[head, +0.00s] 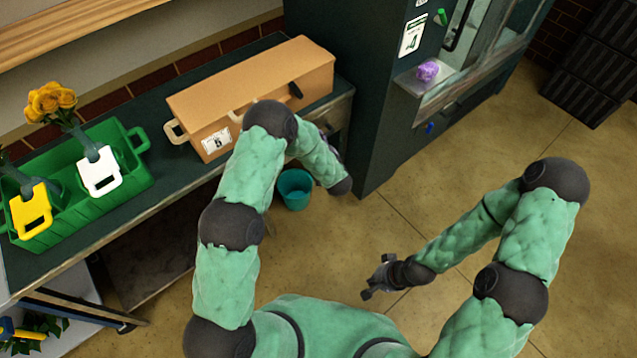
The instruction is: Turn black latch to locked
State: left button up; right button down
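The black latch (296,90) is a small dark lever on the front of a closed tan-orange box (250,85), toward its right end. It stands tilted; I cannot tell its exact setting. The box lies on the dark green counter, with a pale handle at its left end and a white label on its front.
A teal bucket (295,188) stands on the floor. A dark cabinet (375,100) with a purple item (428,71) stands right of the box.

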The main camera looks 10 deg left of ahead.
pick_arm(q)
jog(key=s+d+f+m+g+h+b, duration=0.1)
jog(key=s+f+h, duration=0.3)
jog(key=s+f, duration=0.4)
jog(key=shift+s+d+f+m+g+h+b, duration=0.3)
jog(key=shift+d+f+m+g+b, duration=0.15)
jog(key=shift+f+m+g, duration=0.4)
jog(key=shift+f, duration=0.2)
